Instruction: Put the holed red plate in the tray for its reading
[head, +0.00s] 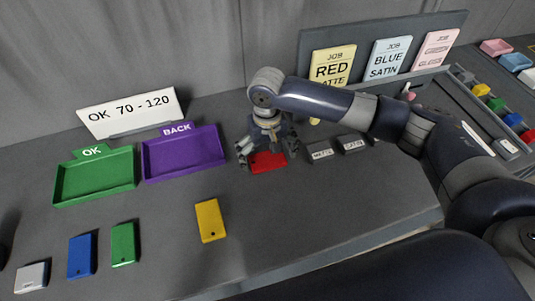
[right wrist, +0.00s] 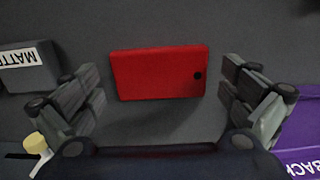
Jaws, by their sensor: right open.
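The holed red plate (head: 268,162) lies flat on the grey table, to the right of the purple tray. In the right wrist view the red plate (right wrist: 155,74) shows whole, with its dark hole near the right end. My right gripper (head: 266,158) is open above the plate, its fingers (right wrist: 160,92) apart on either side of it and not closed on it. The green tray marked OK (head: 93,193) and the purple tray marked BACK (head: 183,171) stand at the left, both empty. A sign reading OK 70 - 120 (head: 130,112) stands behind them. My left gripper is not in view.
A yellow plate (head: 210,221), a green plate (head: 124,244), a blue plate (head: 82,256) and a small pale block (head: 32,277) lie in front. Grey labelled blocks (head: 320,151) sit right of the gripper. Job cards (head: 332,66) stand behind my right arm.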

